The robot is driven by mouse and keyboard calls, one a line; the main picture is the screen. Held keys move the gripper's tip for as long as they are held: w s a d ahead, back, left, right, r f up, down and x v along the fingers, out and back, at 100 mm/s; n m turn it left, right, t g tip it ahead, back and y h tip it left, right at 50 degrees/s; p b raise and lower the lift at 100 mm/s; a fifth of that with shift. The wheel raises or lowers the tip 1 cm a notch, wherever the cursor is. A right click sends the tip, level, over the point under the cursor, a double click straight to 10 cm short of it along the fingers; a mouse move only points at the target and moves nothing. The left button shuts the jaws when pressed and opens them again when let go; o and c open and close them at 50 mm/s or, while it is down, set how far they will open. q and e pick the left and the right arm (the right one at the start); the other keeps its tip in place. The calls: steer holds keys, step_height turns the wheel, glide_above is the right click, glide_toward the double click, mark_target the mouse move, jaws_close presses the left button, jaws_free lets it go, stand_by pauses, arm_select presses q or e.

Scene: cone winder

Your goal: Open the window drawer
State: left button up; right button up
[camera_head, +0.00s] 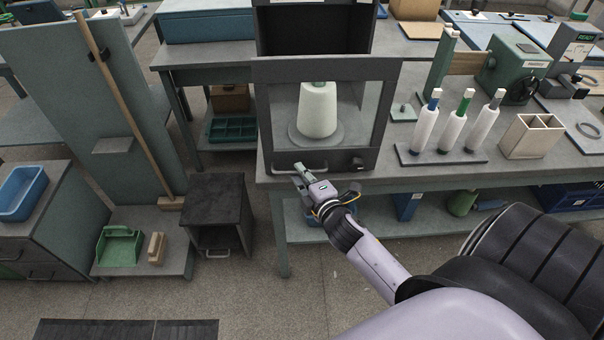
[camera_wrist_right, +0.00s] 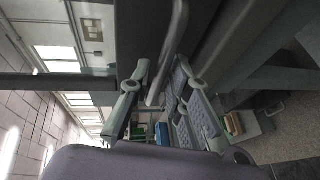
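The window drawer (camera_head: 262,125) is a dark grey box front with a large clear pane on the bench, and it looks closed. A white yarn cone (camera_head: 318,112) stands on a round base behind the pane. A pale bar handle (camera_head: 280,172) runs along the drawer's lower left edge. My right gripper (camera_head: 303,172) is at this handle and covers part of it. In the right wrist view, the handle (camera_wrist_right: 168,52) passes between my open right fingers (camera_wrist_right: 162,72), with small gaps visible; contact cannot be told. My left gripper is not in view.
A rack (camera_head: 440,157) with white spindles and a beige divided box (camera_head: 531,136) stand right of the drawer. A dark low cabinet (camera_head: 216,205) stands on the floor to the left. Open floor (camera_head: 270,285) lies in front of the bench.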

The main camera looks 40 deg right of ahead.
steer(key=shift+o, duration=1.1)
steer(key=v, duration=1.2)
steer(key=s+a+f+m+g+y, duration=0.1)
steer(key=s+a+f+m+g, duration=0.15)
steer(key=f, duration=0.75)
steer(key=s+a+f+m+g, duration=0.1)
steer(key=s+f+m+g, duration=0.15)
steer(key=f, duration=0.75)
steer(key=s+a+f+m+g+y, duration=0.1)
steer(key=s+f+g, duration=0.15)
steer(key=f, duration=0.75)
steer(key=s+a+f+m+g, duration=0.1)
steer(key=s+f+m+g, duration=0.2)
steer(key=s+f, duration=0.6)
steer(key=s+a+f+m+g, duration=0.1)
steer(key=s+f+m+g, duration=0.3)
steer(key=s+f, duration=0.5)
steer(key=s, duration=0.6)
steer(key=shift+s+a, duration=0.3)
steer(key=shift+a, duration=0.05)
